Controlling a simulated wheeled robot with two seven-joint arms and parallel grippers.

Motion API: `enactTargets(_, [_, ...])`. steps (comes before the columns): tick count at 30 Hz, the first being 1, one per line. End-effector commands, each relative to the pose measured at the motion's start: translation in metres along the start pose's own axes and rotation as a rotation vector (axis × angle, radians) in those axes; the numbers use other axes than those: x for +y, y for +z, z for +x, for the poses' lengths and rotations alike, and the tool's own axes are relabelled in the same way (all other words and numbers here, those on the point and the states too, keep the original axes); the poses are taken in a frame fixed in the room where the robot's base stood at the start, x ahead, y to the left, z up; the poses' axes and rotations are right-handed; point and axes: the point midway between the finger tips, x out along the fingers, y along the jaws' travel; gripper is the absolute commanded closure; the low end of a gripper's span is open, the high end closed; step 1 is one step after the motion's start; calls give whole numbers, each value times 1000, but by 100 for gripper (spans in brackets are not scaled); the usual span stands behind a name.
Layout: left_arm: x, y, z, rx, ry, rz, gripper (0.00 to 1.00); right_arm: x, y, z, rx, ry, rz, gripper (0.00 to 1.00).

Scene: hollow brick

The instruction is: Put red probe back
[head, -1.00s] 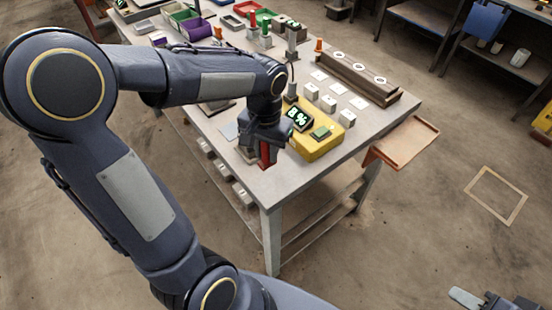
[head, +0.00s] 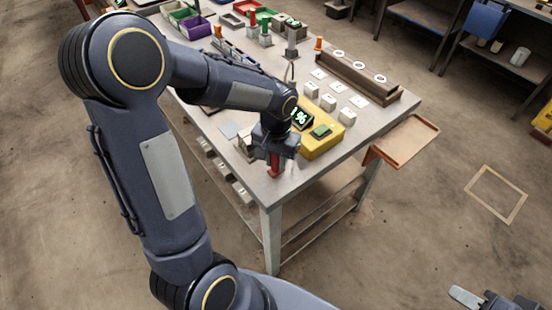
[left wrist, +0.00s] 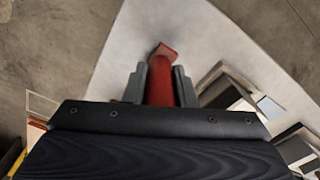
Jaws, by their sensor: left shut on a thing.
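The red probe (head: 275,168) hangs below my left gripper (head: 275,153), over the near corner of the grey table. In the left wrist view the red probe (left wrist: 161,82) is between the two grey fingers of my left gripper (left wrist: 160,88), which is shut on it. Its wider, flat red end points away over the light table top. My right gripper (head: 482,301) is at the bottom right edge, cut off by the frame.
White blocks (head: 328,102) and flat white cards (head: 359,102) lie beyond the meter. A long brown rack (head: 352,78) stands behind them. A light grey block (head: 246,143) is left of the gripper. A brown tray (head: 409,140) juts from the table's right side.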

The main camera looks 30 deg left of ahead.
Motion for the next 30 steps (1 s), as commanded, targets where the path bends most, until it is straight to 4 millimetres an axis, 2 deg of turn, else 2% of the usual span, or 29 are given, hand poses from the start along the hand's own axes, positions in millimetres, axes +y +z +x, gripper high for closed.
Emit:
enactTargets(1, [0,0,1,0,0,0,72,0,0,0,0,0,0,64])
enactTargets(5, [0,0,0,0,0,0,55,0,0,0,0,0,0,64])
enactTargets(13, [0,0,0,0,0,0,54,0,0,0,0,0,0,64])
enactTargets(17, [0,0,-8,2,0,0,54,-2,-2,-3,0,0,0,64])
enactTargets(20, [0,-1,-24,6,1,-1,54,-2,-2,-3,0,0,0,64])
enactTargets(30, [0,-1,-96,5,1,1,54,-3,-3,-6,0,0,0,64])
